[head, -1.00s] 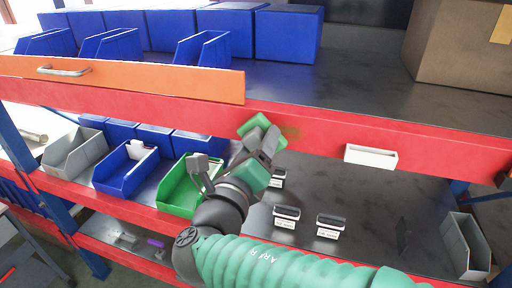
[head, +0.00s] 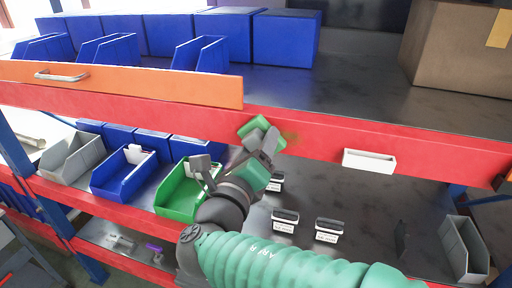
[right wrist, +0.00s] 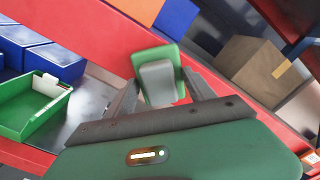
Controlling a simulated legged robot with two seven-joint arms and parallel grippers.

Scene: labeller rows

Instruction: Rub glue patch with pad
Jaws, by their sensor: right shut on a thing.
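The pad is a green block with a grey grip (head: 256,127); it also shows in the right wrist view (right wrist: 158,78). My right gripper (head: 264,146) is shut on its grey grip and holds the green face at the red shelf beam (head: 330,145). Whether the pad touches the beam, I cannot tell. The glue patch (head: 290,137) is a faint brownish smear on the beam, just right of the pad; the pad may hide part of it. My left gripper is not in view.
A white label holder (head: 369,161) sits on the beam to the right. Below are a green bin (head: 182,192), a blue bin (head: 124,172) and small labelled dark blocks (head: 285,219).

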